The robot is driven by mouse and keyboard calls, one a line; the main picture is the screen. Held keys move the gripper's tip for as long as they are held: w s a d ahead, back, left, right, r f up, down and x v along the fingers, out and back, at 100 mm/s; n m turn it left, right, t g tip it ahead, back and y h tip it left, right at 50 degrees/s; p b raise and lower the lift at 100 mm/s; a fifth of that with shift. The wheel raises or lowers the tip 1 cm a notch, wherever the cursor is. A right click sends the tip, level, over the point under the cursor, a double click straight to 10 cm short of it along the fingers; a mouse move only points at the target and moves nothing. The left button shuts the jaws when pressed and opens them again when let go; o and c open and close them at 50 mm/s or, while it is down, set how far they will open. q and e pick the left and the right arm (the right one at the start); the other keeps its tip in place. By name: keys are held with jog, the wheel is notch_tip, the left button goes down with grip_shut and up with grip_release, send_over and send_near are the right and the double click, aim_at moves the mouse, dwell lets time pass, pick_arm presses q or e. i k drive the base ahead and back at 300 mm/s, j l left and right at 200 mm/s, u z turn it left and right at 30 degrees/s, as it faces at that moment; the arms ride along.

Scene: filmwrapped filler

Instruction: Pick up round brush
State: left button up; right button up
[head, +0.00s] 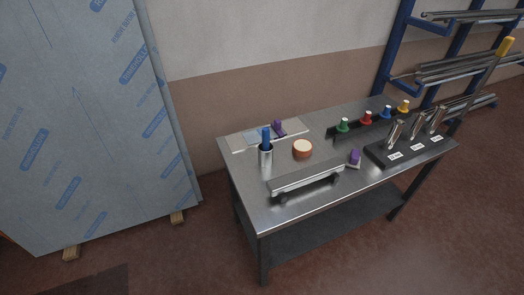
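I cannot tell for certain which thing is the round brush. A round, low, brown piece with a cream top (302,149) lies on the steel table (257,205), left of its middle. Left of it, a blue handle (266,138) stands upright in a metal cup (265,158); whatever is below the handle is hidden in the cup. A small purple-handled piece (354,157) sits right of the long metal bar, and another purple piece (278,127) lies at the back left. Neither of my grippers is in view.
A long metal bar (306,176) lies near the table's front. Behind are green (343,125), red, blue and yellow knobs in a row. A black holder (376,154) with labelled metal cylinders stands right. Film-wrapped panels (90,120) lean left; a blue rack (392,55) stands behind right. Floor in front is clear.

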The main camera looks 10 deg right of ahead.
aim_at(265, 130)
jog(key=i+j+z, duration=0.2)
jog(key=j+z, duration=0.15)
jog(key=j, duration=0.25)
jog(key=i+j+z, duration=0.1)
jog(key=j+z, duration=0.25)
jog(key=j, duration=0.25)
jog(key=j+z, duration=0.35)
jog(key=j, duration=0.25)
jog(key=i+j+z, duration=0.4)
jog(key=j, duration=0.25)
jog(key=i+j+z, duration=0.2)
jog(key=j+z, duration=0.2)
jog(key=j, duration=0.3)
jog(key=i, duration=0.05)
